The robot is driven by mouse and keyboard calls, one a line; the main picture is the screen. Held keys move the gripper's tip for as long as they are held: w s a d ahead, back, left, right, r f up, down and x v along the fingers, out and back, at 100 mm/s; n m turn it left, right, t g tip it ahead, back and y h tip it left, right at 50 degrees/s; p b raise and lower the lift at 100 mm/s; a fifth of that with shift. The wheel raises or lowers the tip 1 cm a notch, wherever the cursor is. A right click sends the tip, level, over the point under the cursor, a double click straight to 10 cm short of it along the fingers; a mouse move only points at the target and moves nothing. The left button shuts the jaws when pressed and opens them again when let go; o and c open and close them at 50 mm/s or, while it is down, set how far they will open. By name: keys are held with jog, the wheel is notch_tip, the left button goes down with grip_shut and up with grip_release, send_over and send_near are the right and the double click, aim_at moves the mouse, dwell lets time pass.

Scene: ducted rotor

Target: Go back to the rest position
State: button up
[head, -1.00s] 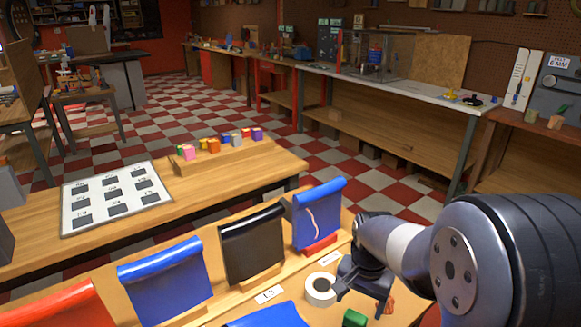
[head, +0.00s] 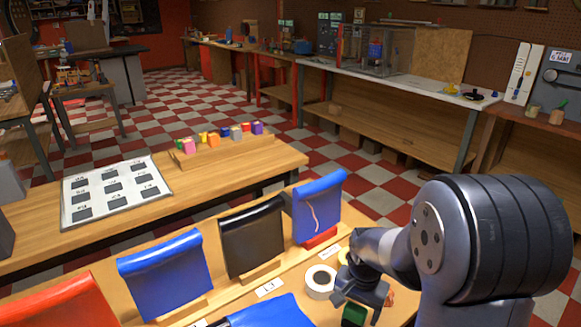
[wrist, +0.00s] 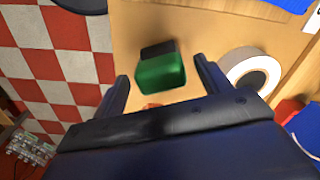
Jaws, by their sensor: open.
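My gripper (head: 358,308) is low over the right end of the front bench (head: 228,296), on the near side of the white tape roll (head: 320,282). In the wrist view, my gripper (wrist: 162,75) has its two fingers spread wide. A green block (wrist: 162,72) with a dark part shows in the gap between the fingertips, with clear space on both sides. The green block also shows in the head view (head: 354,315), beside my gripper. The tape roll (wrist: 250,72) lies just outside one finger.
Behind is a table with a white marked board (head: 115,190) and several coloured blocks on a wooden ledge (head: 225,153). Checkered floor lies beyond.

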notch_tip(320, 180, up, 7)
jog(key=shift+w+f+p, duration=0.15)
jog(key=shift+p, duration=0.6)
jog(key=w+n+p, duration=0.1)
jog(key=n+p, duration=0.1)
jog(key=p, duration=0.2)
jog(key=w+n+p, duration=0.2)
jog(key=p, duration=0.2)
jog(key=w+r+n+p, duration=0.1)
jog(key=n+p, duration=0.1)
jog(key=p, duration=0.3)
jog(key=shift+w, duration=0.35)
jog(key=shift+w+f+p, duration=0.1)
jog(key=shift+p, duration=0.25)
